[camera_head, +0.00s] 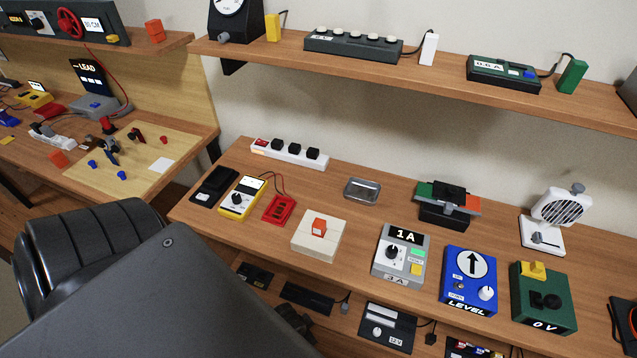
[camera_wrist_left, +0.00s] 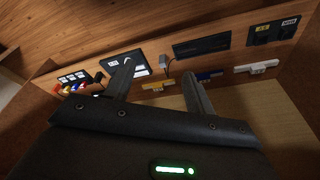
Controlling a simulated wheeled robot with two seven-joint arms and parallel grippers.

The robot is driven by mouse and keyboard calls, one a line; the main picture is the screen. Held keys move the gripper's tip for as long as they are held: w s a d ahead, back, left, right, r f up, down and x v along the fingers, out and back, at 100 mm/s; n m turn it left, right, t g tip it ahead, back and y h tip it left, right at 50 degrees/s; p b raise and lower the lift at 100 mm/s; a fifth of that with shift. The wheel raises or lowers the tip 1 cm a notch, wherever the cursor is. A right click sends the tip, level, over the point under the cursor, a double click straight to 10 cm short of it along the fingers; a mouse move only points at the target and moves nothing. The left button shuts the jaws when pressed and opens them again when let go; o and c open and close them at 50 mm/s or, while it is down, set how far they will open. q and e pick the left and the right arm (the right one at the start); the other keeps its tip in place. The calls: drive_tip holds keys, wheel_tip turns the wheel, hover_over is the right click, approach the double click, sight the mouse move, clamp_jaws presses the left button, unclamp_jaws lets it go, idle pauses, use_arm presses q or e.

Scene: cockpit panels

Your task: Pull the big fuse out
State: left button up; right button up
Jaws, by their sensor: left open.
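An orange block (camera_head: 319,227) stands upright in a cream square base (camera_head: 318,243) in the middle of the workbench in the head view; it may be the big fuse, but I see no label on it. My left arm fills the lower left of the head view, below the bench's front edge. In the left wrist view my left gripper (camera_wrist_left: 158,69) has its two dark fingers apart with nothing between them. It faces a lower shelf with devices, away from the orange block. My right gripper is not in view.
On the bench stand a yellow meter (camera_head: 241,198), a grey 1A box (camera_head: 398,255), a blue LEVEL box (camera_head: 469,280), a green box (camera_head: 542,298) and a white fan (camera_head: 560,208). A shelf (camera_head: 440,72) runs above. Devices such as a 12V panel (camera_head: 387,327) sit below the bench.

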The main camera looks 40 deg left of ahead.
use_arm(q)
drive_tip(key=w+d+r+m+t+p, duration=0.1)
drive_tip(key=w+r+p, duration=0.1)
drive_tip(key=r, duration=0.9)
drive_tip(key=w+d+r+t+p, duration=0.1)
drive_tip(key=w+r, duration=0.1)
drive_tip(key=r, duration=0.9)
drive_tip(key=w+d+r+m+t+h, duration=0.2)
drive_tip(key=w+d+r+m+h, duration=0.2)
drive_tip(key=w+d+r+m, duration=0.4)
drive_tip(key=w+d+r+m+t+h, duration=0.1)
drive_tip(key=w+d+r+m+h, duration=0.4)
drive_tip(key=d+m, duration=0.45)
drive_tip(key=m+g+y, duration=0.8)
drive_tip(key=m+y, duration=0.1)
drive_tip(key=m, duration=0.2)
approach(319, 224)
drive_tip(key=shift+s+d+f+p, duration=0.1)
drive_tip(key=shift+s+f+p, duration=0.15)
drive_tip(key=shift+f+p, duration=0.15)
wheel_tip(319, 224, down, 10)
drive_tip(key=shift+w+r+p, duration=0.1)
drive_tip(key=shift+p, duration=0.45)
